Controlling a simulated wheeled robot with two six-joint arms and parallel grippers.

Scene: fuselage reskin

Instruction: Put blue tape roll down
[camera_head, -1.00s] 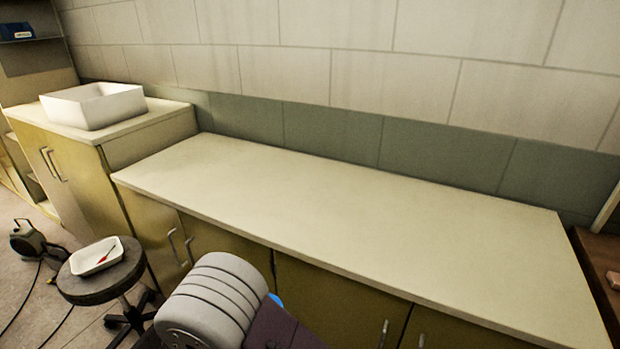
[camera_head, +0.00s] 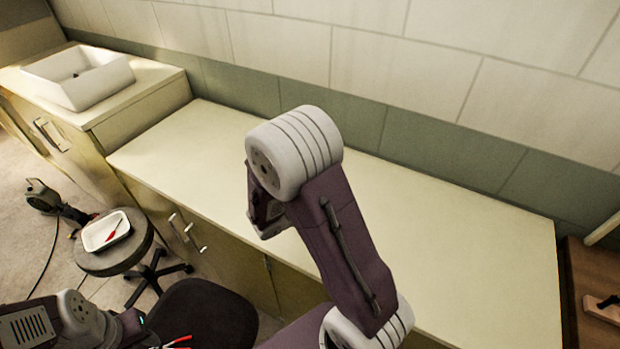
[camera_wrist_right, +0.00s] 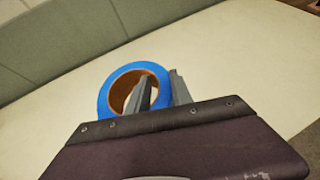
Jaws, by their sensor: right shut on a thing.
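The blue tape roll (camera_wrist_right: 112,92), with a brown core, shows in the right wrist view. My right gripper (camera_wrist_right: 162,88) is shut on its ring wall, one finger inside the hole and one outside. The pale countertop (camera_wrist_right: 225,60) lies behind the roll; I cannot tell whether they touch. In the head view my right arm reaches over the countertop (camera_head: 450,225) and hides its gripper and the roll. My left gripper (camera_head: 140,328) is low at the left, its fingers unclear.
The countertop's visible surface is bare. A white sink (camera_head: 82,92) stands on the higher cabinet at left. A dark seat (camera_head: 215,305) and red-handled tool (camera_head: 178,341) are near my left gripper.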

